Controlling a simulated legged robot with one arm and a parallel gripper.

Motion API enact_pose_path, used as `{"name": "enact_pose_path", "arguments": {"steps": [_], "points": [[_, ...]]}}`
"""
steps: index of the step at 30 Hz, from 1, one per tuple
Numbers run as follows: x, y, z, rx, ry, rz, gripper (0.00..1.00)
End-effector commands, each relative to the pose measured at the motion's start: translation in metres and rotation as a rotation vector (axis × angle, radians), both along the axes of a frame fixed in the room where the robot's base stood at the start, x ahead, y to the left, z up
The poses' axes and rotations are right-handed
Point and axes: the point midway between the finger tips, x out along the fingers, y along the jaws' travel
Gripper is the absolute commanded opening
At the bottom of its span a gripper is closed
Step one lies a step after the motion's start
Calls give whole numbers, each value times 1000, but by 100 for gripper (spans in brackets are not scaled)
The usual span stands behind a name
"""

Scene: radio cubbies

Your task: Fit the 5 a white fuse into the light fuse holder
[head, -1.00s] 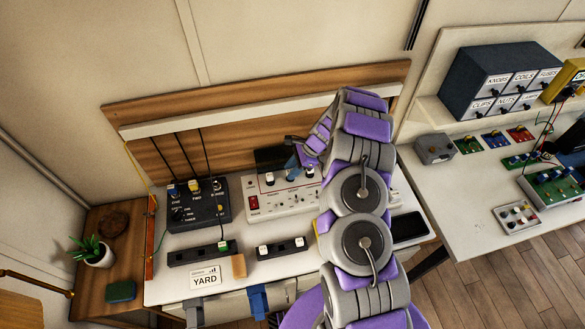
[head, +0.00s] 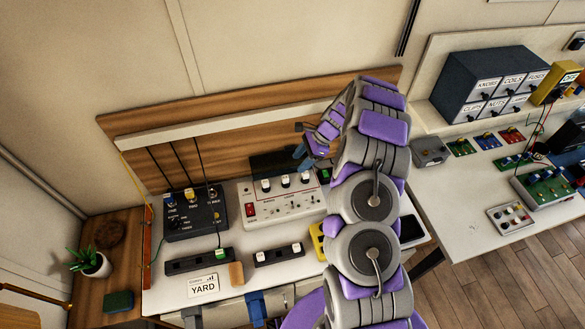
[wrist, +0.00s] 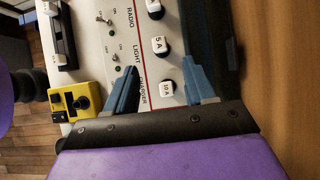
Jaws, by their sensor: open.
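A white fuse marked 5 A (wrist: 159,46) stands upright in the middle place of the white fuse panel (wrist: 112,38), level with the printed word LIGHT. A white fuse marked 10 A (wrist: 167,88) stands level with CHARGER, and another white fuse (wrist: 153,8) shows at the top edge, level with RADIO. The panel (head: 285,207) and its row of fuses also show in the head view. My gripper (wrist: 160,66) is open and empty above the panel, its blue fingers apart on either side of the fuse row. The holders under the fuses are hidden. In the head view only a blue finger (head: 300,151) shows.
A dark switch box (head: 196,218) stands left of the panel. A black strip with white blocks (head: 279,254) lies in front, and a yellow device (wrist: 77,102) is beside the panel. A wooden board stands behind. A second bench is at the right.

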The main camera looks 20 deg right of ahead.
Motion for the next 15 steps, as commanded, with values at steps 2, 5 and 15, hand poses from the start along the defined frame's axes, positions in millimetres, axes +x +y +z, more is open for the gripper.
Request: {"name": "enact_pose_path", "arguments": {"steps": [2, 5, 15], "points": [[1, -11, 18, -2, -5, -2, 54], [1, -22, 34, -1, -4, -1, 54], [1, -44, 66, 0, 1, -1, 54]]}}
